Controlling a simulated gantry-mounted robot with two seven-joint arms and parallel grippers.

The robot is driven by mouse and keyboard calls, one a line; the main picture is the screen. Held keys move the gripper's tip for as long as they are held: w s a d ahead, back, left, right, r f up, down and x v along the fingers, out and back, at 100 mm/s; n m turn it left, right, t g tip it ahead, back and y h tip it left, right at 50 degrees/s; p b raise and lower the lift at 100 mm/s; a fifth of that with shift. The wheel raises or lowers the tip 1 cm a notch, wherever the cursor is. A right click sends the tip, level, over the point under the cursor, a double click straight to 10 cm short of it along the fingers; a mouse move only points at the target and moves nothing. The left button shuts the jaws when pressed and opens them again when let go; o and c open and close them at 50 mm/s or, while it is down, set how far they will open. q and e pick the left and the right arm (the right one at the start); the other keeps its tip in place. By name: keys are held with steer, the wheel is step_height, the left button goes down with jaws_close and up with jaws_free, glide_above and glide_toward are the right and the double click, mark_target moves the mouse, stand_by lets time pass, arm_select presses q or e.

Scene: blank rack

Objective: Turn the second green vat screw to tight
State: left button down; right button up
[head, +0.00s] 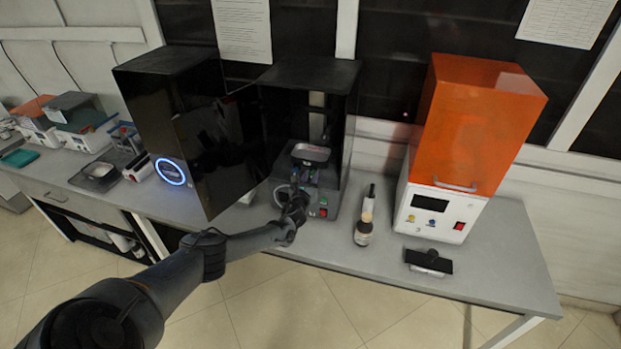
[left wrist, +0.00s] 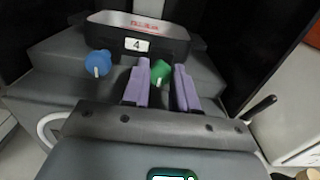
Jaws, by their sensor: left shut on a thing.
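The vat (left wrist: 168,36), labelled 4, sits on the dark platform of the open black printer; it also shows in the head view (head: 311,151). A green screw (left wrist: 160,69) is at the vat's front, between the two purple fingers of my left gripper (left wrist: 161,75). The gripper is shut on this screw. A short white mark shows on the screw's face, pointing roughly down. A blue screw (left wrist: 97,64) with a similar white mark is to the left, clear of the fingers. In the head view my left gripper (head: 297,186) reaches the printer's front and hides the screws. My right gripper is not in view.
The black printer's tall body (head: 330,75) stands behind the vat, with a dark swung-out cover (head: 235,140) to its left. A bottle (head: 363,232), a black scraper-like part (head: 428,262) and an orange-covered machine (head: 470,120) are to the right on the grey bench (head: 500,265).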

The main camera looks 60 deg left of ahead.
arm_select(q)
steer(key=c, duration=0.9)
jaws_free()
steer(key=shift+s+d+r+p, duration=0.1)
steer(key=shift+s+d+p, duration=0.2)
steer(key=shift+s+p, duration=0.1)
steer(key=p+v, duration=0.3)
steer(key=v, duration=0.7)
steer(key=shift+a, duration=0.1)
